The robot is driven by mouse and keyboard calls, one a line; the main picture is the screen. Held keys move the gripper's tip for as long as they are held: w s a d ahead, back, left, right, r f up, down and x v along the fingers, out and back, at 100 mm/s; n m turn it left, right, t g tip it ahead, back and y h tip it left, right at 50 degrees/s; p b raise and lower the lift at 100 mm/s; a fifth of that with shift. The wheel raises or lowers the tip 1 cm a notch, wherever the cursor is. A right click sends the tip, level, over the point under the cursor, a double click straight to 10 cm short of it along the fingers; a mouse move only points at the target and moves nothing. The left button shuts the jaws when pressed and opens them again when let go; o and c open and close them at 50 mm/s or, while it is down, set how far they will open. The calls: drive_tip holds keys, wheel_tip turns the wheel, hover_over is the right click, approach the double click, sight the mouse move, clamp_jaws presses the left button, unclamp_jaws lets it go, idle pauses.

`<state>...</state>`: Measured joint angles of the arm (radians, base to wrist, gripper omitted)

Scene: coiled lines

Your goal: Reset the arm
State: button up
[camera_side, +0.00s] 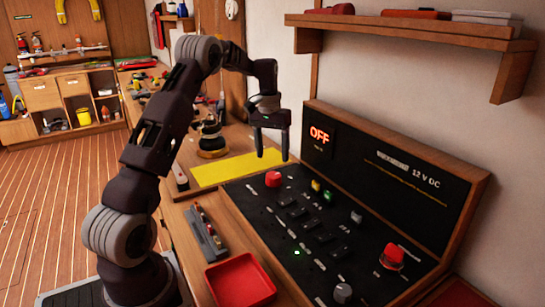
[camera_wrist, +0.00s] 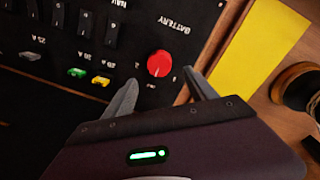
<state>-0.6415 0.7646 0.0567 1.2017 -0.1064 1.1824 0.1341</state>
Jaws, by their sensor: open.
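My gripper (camera_side: 272,146) is open and empty, pointing down above the bench near the far end of the switch panel (camera_side: 330,254). In the wrist view my gripper (camera_wrist: 160,85) shows two grey fingers apart, with the red battery knob (camera_wrist: 159,64) seen between and beyond them. The knob also shows in the side view (camera_side: 273,179), below the fingers and apart from them. A green fuse (camera_wrist: 77,72) and a yellow fuse (camera_wrist: 101,80) sit in the panel. The upright board behind it has a lit red OFF display (camera_side: 319,135).
A yellow mat (camera_side: 238,169) lies beside the panel, with a dark coil (camera_side: 211,140) behind it. A red tray (camera_side: 240,281) and a grey rack (camera_side: 206,232) stand in front. A wooden shelf (camera_side: 400,30) juts from the wall above. Open air surrounds my gripper.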

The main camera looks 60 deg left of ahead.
drive_tip(key=s+d+r+m+t, duration=0.1)
drive_tip(key=s+d+r, duration=0.2)
drive_tip(key=d+r, duration=0.5)
drive_tip(key=s+d+r+m+t, duration=0.15)
drive_tip(key=s+d+r, duration=0.3)
drive_tip(key=d, duration=0.45)
drive_tip(key=s+d+m+t, duration=0.1)
drive_tip(key=s+d+m, duration=0.1)
drive_tip(key=s+d, duration=0.4)
drive_tip(key=s+d+m+t, duration=0.1)
drive_tip(key=s+d, duration=0.6)
drive_tip(key=s, duration=0.7)
drive_tip(key=shift+d+f+m+t, duration=0.15)
drive_tip(key=shift+f+m+t, duration=0.25)
drive_tip(key=shift+m, duration=0.25)
